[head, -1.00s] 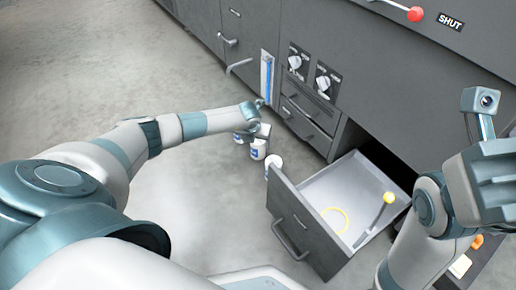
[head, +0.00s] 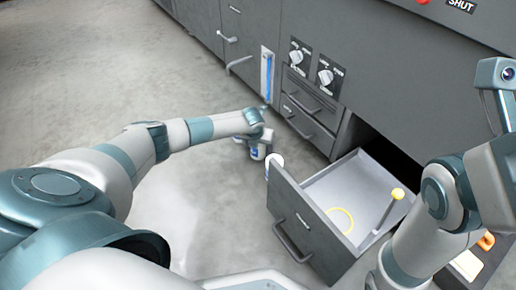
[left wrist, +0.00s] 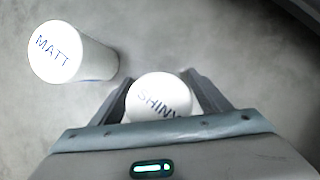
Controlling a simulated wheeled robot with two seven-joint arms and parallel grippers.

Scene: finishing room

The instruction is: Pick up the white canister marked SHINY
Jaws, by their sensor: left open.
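The white canister marked SHINY (left wrist: 158,97) stands on the floor between the two fingers of my left gripper (left wrist: 160,92) in the left wrist view. The fingers are open, one on each side of its lid; I cannot tell whether they touch it. A second white canister, marked MATT (left wrist: 62,52), stands to the left, outside the fingers. In the head view my left gripper (head: 259,138) is low over the white canisters and partly hides them; their lettering is unreadable there. My right arm is at the right edge, and its fingers do not show.
The grey cabinet front (head: 345,100) runs behind. The floor to the left (head: 110,85) is clear.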

